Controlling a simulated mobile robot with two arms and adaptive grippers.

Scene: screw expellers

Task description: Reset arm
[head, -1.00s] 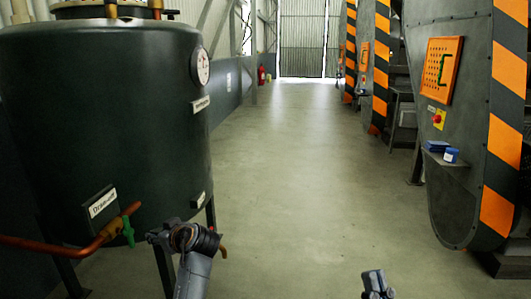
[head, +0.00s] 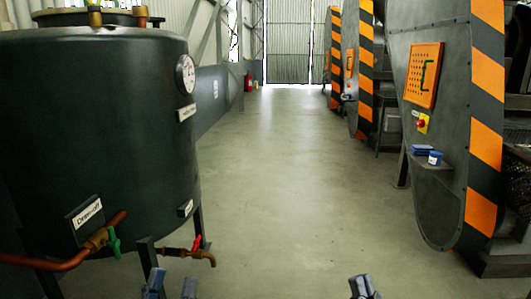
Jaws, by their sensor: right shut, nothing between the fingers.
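My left gripper (head: 171,285) shows at the bottom edge of the head view, left of centre. Its two fingers stand apart with nothing seen between them. It is in front of the dark green tank (head: 100,130). My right gripper (head: 364,286) is at the bottom edge, right of centre, over the bare floor. Its fingers are together and hold nothing. The rest of both arms is out of view below the frame.
The tank has a copper pipe with a green-handled valve (head: 112,241) and a brass tap with a red handle (head: 197,242). The aisle floor (head: 290,170) is clear.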

